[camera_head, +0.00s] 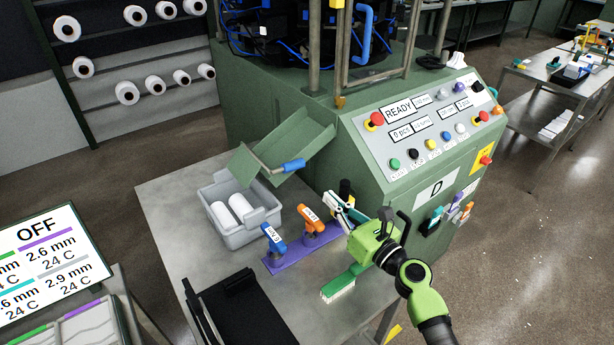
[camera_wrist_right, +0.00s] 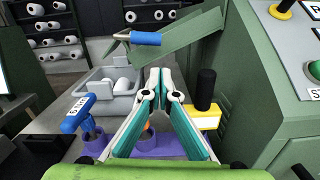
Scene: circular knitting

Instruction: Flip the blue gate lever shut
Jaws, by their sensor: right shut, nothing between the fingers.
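The blue lever (camera_head: 293,165) is a short blue grip on a metal rod at the lower end of the green chute (camera_head: 297,135). In the right wrist view the blue grip (camera_wrist_right: 146,38) lies about level, pointing right, across the chute (camera_wrist_right: 185,50). My right gripper (camera_head: 333,201) is shut and empty. It is in front of the chute and below the lever, apart from it. In the wrist view its fingertips (camera_wrist_right: 160,72) meet beneath the blue grip. My left gripper is not in view.
A grey bin (camera_head: 238,238) with white rolls stands below the chute. A purple holder (camera_head: 277,262) carries blue and orange tools. A black handle with a yellow base (camera_wrist_right: 208,117) stands close right of my fingers. A green-white brush (camera_head: 340,287) lies on the table. The green machine (camera_head: 365,165) borders the right.

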